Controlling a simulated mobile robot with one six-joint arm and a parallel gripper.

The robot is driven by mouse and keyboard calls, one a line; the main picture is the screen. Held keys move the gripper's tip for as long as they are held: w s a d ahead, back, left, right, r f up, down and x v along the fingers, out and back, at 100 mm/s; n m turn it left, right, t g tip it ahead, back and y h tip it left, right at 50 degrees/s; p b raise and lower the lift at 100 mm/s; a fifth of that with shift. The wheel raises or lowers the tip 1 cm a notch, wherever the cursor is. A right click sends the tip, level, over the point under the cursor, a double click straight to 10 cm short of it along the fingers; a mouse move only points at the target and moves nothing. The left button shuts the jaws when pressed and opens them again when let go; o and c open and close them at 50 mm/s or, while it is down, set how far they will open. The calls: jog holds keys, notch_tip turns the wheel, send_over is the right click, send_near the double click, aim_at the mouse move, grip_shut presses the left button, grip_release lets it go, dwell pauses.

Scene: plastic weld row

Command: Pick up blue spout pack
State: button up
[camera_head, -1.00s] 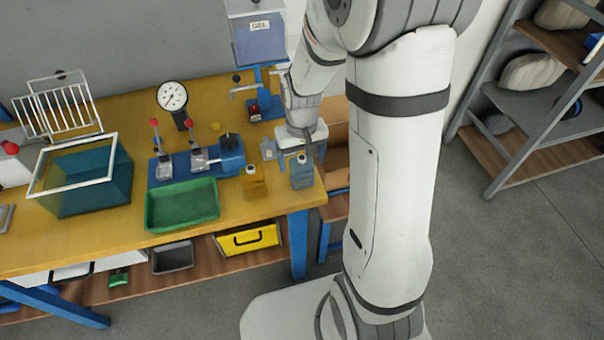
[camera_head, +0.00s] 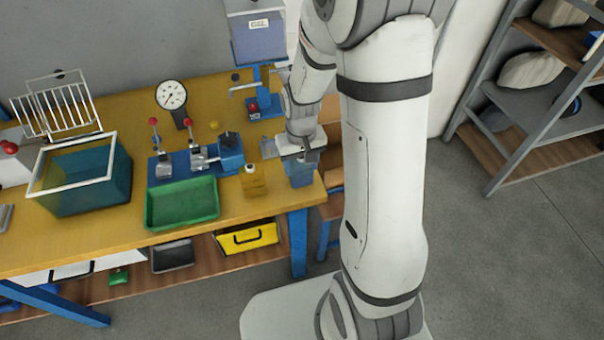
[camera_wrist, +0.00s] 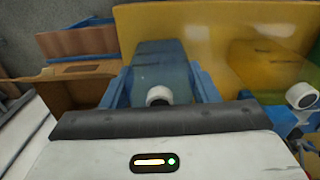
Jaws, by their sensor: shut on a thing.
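The blue spout pack (camera_head: 299,173) stands at the right end of the yellow workbench in the head view, partly hidden by my gripper (camera_head: 297,156). In the wrist view the blue spout pack (camera_wrist: 160,72) is a translucent blue pouch with a white cap. My gripper (camera_wrist: 158,88) is shut on it there, with a blue finger along each side. I cannot tell whether the pack's base still touches the bench.
A yellow spout pack (camera_head: 254,182) with a white cap stands just left of the blue one. A green tray (camera_head: 181,205), a blue clamp fixture (camera_head: 190,163) and a teal tank (camera_head: 80,180) stand farther left. The bench's right edge is close.

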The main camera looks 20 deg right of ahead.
jog(key=shift+c, duration=0.6)
notch_tip(320, 180, up, 10)
jog(key=shift+r, duration=0.1)
